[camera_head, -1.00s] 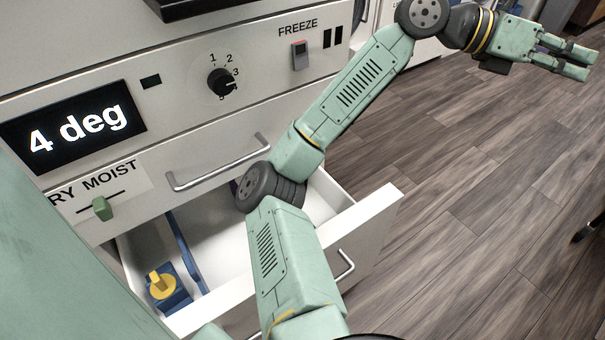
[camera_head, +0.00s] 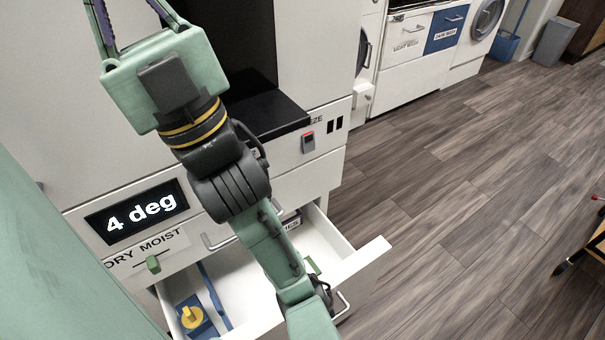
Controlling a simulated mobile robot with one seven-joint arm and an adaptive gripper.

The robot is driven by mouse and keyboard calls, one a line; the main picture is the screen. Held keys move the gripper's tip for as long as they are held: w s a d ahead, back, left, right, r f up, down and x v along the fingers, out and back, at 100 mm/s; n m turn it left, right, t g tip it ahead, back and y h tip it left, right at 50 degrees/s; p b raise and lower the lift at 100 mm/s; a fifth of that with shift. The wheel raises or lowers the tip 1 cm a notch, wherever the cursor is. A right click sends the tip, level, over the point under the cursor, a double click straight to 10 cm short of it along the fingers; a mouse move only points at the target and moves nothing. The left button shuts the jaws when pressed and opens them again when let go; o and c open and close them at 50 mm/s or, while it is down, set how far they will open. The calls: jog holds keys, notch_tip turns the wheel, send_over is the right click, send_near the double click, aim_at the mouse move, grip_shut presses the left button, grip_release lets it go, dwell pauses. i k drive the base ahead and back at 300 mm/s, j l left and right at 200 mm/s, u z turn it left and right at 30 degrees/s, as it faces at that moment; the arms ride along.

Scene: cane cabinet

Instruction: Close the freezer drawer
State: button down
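A white drawer (camera_head: 366,258) stands pulled out low on the pale cabinet, below the panel partly lettered "FREEZE". Its front and a metal handle (camera_head: 342,306) are at the right end of the opening. Inside are a blue divider (camera_head: 214,296) and a blue block with a yellow knob (camera_head: 193,318). My gripper (camera_head: 134,12) is raised at the upper left, in front of the cabinet and well above the drawer. Its fingers are spread with nothing seen between them; the tips are cut off by the top edge. My arm hides part of the drawer.
A "4 deg" display (camera_head: 137,211) and a green slider (camera_head: 153,264) are on the cabinet front. A black shelf (camera_head: 268,114) juts out above.

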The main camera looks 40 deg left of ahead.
aim_at(247, 296)
jog(key=k, duration=0.85)
